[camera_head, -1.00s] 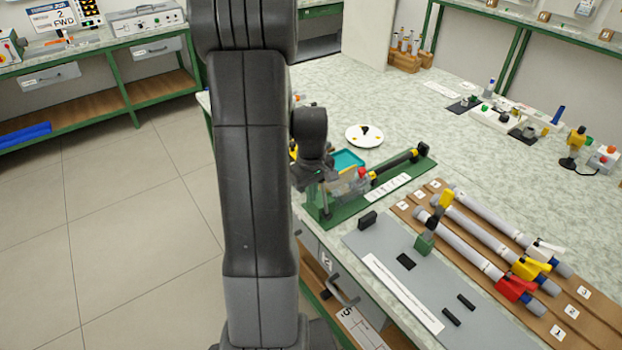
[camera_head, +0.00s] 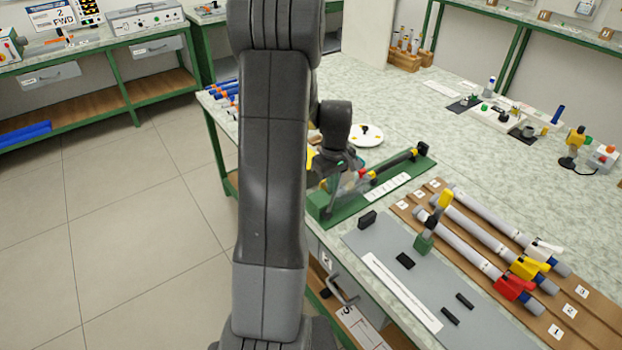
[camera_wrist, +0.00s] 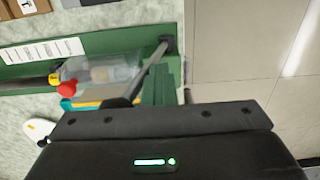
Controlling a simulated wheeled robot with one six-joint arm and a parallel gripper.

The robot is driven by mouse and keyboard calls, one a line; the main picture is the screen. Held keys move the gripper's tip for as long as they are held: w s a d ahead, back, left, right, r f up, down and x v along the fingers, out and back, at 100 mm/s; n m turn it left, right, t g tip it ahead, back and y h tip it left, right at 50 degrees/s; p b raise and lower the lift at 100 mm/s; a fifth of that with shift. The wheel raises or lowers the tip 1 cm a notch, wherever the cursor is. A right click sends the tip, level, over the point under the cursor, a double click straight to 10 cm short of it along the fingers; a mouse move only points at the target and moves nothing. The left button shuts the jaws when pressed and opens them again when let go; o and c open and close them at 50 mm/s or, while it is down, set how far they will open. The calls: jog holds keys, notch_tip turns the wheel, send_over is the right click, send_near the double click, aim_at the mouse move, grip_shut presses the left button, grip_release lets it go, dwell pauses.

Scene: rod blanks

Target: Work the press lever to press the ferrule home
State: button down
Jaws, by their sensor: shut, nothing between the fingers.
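The press is a long green base (camera_head: 405,172) on the bench, with a clear housing (camera_wrist: 112,68) over a pale part inside. A grey lever bar (camera_wrist: 151,68) runs slantwise from a black pivot at the base's end to a black end near my gripper body. A red knob (camera_wrist: 67,89) and a yellow ring (camera_wrist: 54,79) sit by the housing. My gripper (camera_head: 345,163) is shut and empty, over the press's near-left end beside the lever. Its fingertips are hard to make out. I cannot tell whether it touches the lever, or how the ferrule sits.
A white round plate (camera_head: 367,135) lies behind the press. A grey mat (camera_head: 395,262) with small black blocks is in front. Several pipes with coloured valves lie on a brown board (camera_head: 560,318) to the right. The bench beyond the press has free room.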

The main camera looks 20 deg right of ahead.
jog(key=d, duration=0.1)
jog(key=w+d, duration=0.1)
jog(key=d, duration=0.2)
jog(key=shift+w+p, duration=0.25)
jog(key=shift+p, duration=0.05)
jog(key=shift+a, duration=0.1)
jog(key=shift+s+a+b, duration=0.15)
jog(key=shift+s+a, duration=0.1)
jog(key=shift+a, duration=0.5)
jog(key=shift+s+a+b, duration=0.2)
jog(key=shift+s+a, duration=0.1)
jog(key=shift+a, duration=0.4)
jog(key=shift+s+a+b, duration=0.15)
jog(key=shift+s+a, duration=0.1)
jog(key=shift+a, duration=0.5)
jog(key=shift+s+a+b, duration=0.8)
jog(key=shift+s+a, duration=1.35)
jog(key=shift+a, duration=3.65)
notch_tip(320, 180, up, 8)
jog(key=p, duration=0.6)
jog(key=shift+f, duration=0.1)
